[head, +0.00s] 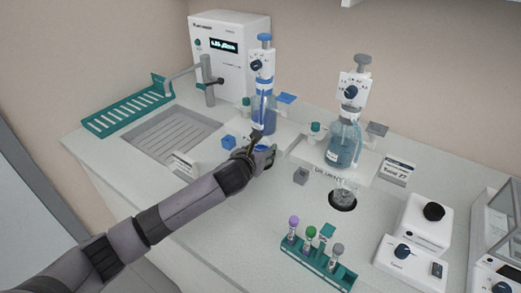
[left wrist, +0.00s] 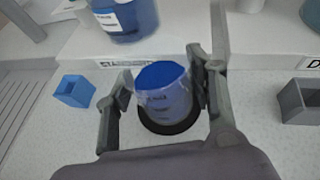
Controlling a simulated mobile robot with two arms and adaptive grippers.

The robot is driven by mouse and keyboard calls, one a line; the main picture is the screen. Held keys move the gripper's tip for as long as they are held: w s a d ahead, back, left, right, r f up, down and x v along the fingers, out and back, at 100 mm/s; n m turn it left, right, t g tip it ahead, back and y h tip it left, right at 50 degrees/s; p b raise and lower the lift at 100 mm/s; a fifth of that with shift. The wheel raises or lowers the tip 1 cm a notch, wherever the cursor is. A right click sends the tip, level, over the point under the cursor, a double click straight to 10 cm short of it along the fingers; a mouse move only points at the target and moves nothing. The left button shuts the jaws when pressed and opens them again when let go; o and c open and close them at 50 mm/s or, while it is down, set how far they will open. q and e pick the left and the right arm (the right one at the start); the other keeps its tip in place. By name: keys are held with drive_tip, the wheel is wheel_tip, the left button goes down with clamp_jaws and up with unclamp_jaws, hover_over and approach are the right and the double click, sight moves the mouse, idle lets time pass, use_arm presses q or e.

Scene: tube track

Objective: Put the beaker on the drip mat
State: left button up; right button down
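In the left wrist view a clear graduated beaker (left wrist: 165,103) with blue contents stands upright between the fingers of my left gripper (left wrist: 163,88). In the head view my left gripper (head: 262,149) is in front of the blue-topped dispenser bottle (head: 263,108) and hides most of the beaker. My right gripper is not in view.
Another clear beaker (head: 346,187) stands on a second black mat (head: 342,202) before the right dispenser bottle (head: 343,145). A teal tube rack (head: 318,262) stands at the front. A blue cube-shaped holder (left wrist: 75,91) and grey holder (left wrist: 303,101) flank the gripper.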

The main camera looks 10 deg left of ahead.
use_arm(q)
drive_tip(key=o, duration=0.3)
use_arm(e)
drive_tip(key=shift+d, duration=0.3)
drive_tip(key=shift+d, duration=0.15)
use_arm(q)
drive_tip(key=shift+r, duration=0.2)
drive_tip(key=v, duration=1.2)
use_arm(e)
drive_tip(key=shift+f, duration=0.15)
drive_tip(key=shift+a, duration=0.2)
